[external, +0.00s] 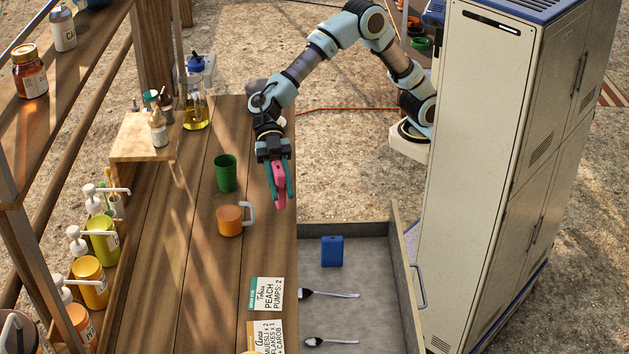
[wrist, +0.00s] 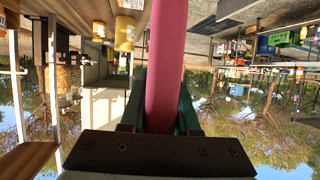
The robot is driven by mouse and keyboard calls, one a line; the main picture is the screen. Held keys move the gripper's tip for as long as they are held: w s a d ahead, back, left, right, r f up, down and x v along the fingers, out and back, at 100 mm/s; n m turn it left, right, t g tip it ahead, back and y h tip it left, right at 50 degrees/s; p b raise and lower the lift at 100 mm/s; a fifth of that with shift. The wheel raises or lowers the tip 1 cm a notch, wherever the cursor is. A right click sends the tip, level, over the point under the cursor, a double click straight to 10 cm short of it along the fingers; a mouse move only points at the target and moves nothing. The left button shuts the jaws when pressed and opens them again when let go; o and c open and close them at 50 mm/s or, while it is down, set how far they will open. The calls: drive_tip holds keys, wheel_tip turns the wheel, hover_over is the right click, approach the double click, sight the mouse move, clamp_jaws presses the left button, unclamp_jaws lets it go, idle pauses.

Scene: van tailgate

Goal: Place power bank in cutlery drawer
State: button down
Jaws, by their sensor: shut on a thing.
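My gripper (external: 278,184) is shut on a pink object (external: 279,198), long and slim in this view, above the right edge of the wooden counter. The pink object also fills the middle of the wrist view (wrist: 166,65), between the green fingers; I cannot tell for sure what it is. The grey drawer (external: 377,268) stands open to the right of the counter. In it a blue box-like block (external: 332,251) stands near the far end, and two spoons, one (external: 330,294) behind the other (external: 331,342), lie nearer. The pink object is outside the drawer, up and left of the blue block.
An orange mug (external: 230,221) and a green cup (external: 226,173) stand on the counter left of my gripper. Two labelled cards (external: 265,296) lie nearer. A tall cream cabinet (external: 480,150) stands right of the drawer. The drawer floor around the block and spoons is bare.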

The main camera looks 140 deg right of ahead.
drive_tip(key=s+a+n+g+y+b, duration=0.1)
drive_tip(key=s+a+b, duration=0.1)
drive_tip(key=a, duration=0.9)
drive_tip(key=s+a+n+g+y+b, duration=0.1)
drive_tip(key=s+a+b, duration=0.2)
drive_tip(key=a, duration=0.7)
drive_tip(key=shift+w+f, duration=0.15)
drive_tip(key=shift+f, duration=7.4)
drive_tip(key=shift+w+f, duration=0.1)
drive_tip(key=shift+f, duration=7.4)
drive_tip(key=shift+f, duration=0.2)
drive_tip(key=c, duration=0.6)
unclamp_jaws()
drive_tip(key=shift+d+h, duration=0.1)
drive_tip(key=shift+h, duration=0.2)
drive_tip(key=shift+c, duration=0.2)
drive_tip(key=shift+r, duration=0.1)
